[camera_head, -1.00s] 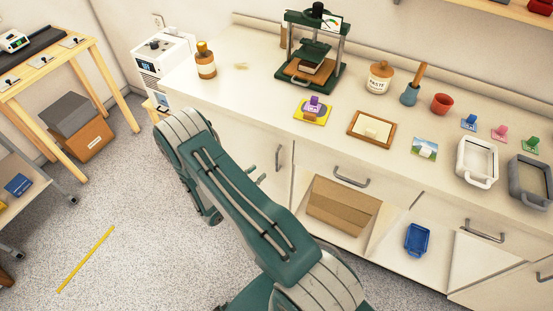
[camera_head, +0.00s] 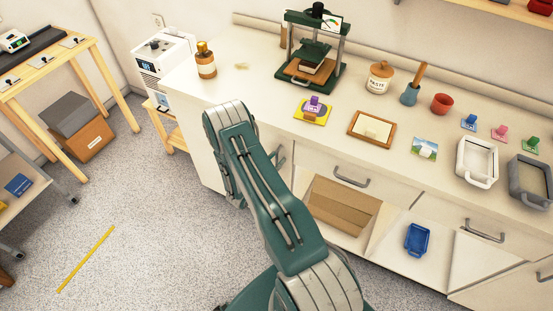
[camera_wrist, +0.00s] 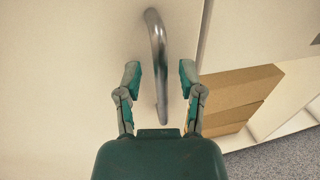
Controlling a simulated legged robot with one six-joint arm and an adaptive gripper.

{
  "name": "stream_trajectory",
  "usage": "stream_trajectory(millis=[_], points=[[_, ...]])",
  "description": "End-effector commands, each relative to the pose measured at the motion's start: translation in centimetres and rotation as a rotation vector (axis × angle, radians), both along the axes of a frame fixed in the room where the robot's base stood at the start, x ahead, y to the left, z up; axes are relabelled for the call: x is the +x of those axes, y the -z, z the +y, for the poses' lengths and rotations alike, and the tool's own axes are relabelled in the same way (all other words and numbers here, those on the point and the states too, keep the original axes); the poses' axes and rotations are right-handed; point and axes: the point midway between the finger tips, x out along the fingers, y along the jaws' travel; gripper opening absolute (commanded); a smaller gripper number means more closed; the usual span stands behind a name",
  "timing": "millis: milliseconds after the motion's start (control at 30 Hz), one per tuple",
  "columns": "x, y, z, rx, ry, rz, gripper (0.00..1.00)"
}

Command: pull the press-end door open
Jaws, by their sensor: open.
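The press-end door (camera_wrist: 70,70) is a pale cabinet panel below the counter's left end. It looks shut, and in the head view my arm covers much of it. Its handle (camera_wrist: 157,60) is a grey, upright metal bar near the door's right edge; it also shows in the head view (camera_head: 281,157). My gripper (camera_wrist: 159,76) is open in front of the door, with one finger on each side of the handle's lower part. The fingers look apart from the bar. In the head view my gripper is hidden behind my arm.
A green press (camera_head: 312,60) stands on the counter (camera_head: 245,88) above.

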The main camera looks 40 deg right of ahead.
Motion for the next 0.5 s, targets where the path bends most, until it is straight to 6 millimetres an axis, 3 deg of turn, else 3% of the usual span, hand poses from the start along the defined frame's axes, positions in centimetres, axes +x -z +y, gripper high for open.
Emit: stream_trajectory(millis=[233, 267, 367, 500], points=[[0.02, 0.0, -0.16, 0.0, 0.001, 0.0, 0.5], [0.02, 0.0, -0.16, 0.0, 0.001, 0.0, 0.45], [0.02, 0.0, -0.15, 0.0, 0.001, 0.0, 0.01], [0.04, -0.01, -0.15, 0.0, 0.0, 0.0, 0.0]])
